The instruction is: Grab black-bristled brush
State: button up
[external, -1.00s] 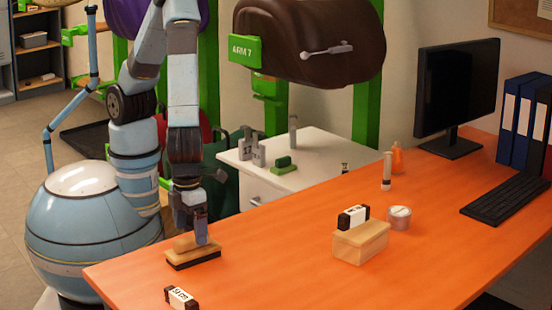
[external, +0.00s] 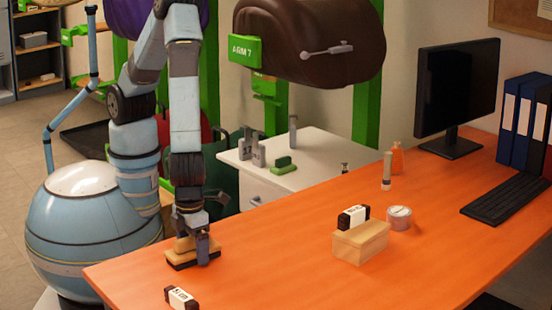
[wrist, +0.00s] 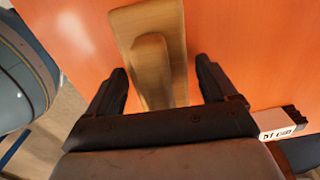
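The black-bristled brush (external: 180,262) lies bristles down near the left end of the orange desk. It has a light wooden body with a raised wooden grip on top. In the wrist view the brush (wrist: 150,50) shows from above, its near part between my fingers. My gripper (external: 192,245) points down at the brush. In the wrist view my gripper (wrist: 162,72) is open, one finger on each side of the wood, with a gap visible on both sides. The bristles are hidden in the wrist view.
A small black-and-white labelled block (external: 181,297) lies on the desk near the brush; it also shows in the wrist view (wrist: 278,123). A wooden block (external: 360,243) with another labelled piece on top and a round tin (external: 399,218) stand farther right. The desk between is clear.

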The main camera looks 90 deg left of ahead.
jog(key=c, duration=1)
jog(key=shift+c, duration=0.2)
